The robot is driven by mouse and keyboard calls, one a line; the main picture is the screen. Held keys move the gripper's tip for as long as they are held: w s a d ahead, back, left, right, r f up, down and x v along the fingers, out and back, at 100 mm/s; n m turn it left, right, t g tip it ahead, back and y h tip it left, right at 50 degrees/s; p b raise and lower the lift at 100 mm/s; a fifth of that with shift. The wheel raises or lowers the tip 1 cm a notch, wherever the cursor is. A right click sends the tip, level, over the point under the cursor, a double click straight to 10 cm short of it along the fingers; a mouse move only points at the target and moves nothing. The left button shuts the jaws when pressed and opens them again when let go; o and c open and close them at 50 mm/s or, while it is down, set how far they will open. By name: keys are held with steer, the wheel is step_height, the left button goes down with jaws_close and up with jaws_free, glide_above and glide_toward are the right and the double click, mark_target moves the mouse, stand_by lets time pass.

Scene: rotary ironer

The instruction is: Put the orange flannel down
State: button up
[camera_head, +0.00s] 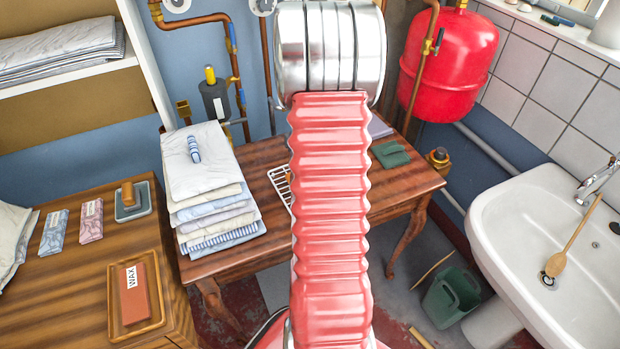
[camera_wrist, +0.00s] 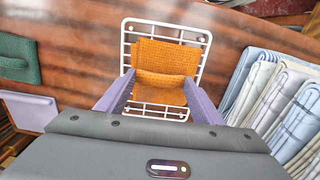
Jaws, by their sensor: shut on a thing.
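The orange flannel (camera_wrist: 165,54) shows in the wrist view as a folded, textured cloth between the two purple fingers of my gripper (camera_wrist: 160,84). My gripper is shut on its near part. The flannel lies over the white wire rack (camera_wrist: 206,40) in the picture; whether it touches the rack I cannot tell. The rack is on the wooden table (camera_wrist: 90,30). In the head view a corner of the rack (camera_head: 281,186) shows left of my red arm, which hides the flannel and my gripper.
A stack of folded linen (camera_head: 205,190) stands on the table left of the rack, close to it. A green cloth (camera_head: 390,153) and a lilac cloth (camera_head: 379,127) lie to the right. A sink (camera_head: 540,240) is at far right and a green bucket (camera_head: 451,297) on the floor.

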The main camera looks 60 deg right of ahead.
steer(key=shift+f, duration=1.85)
steer(key=o, duration=1.1)
steer(key=shift+f, duration=0.1)
step_height(320, 180, up, 12)
steer(key=shift+a, duration=0.1)
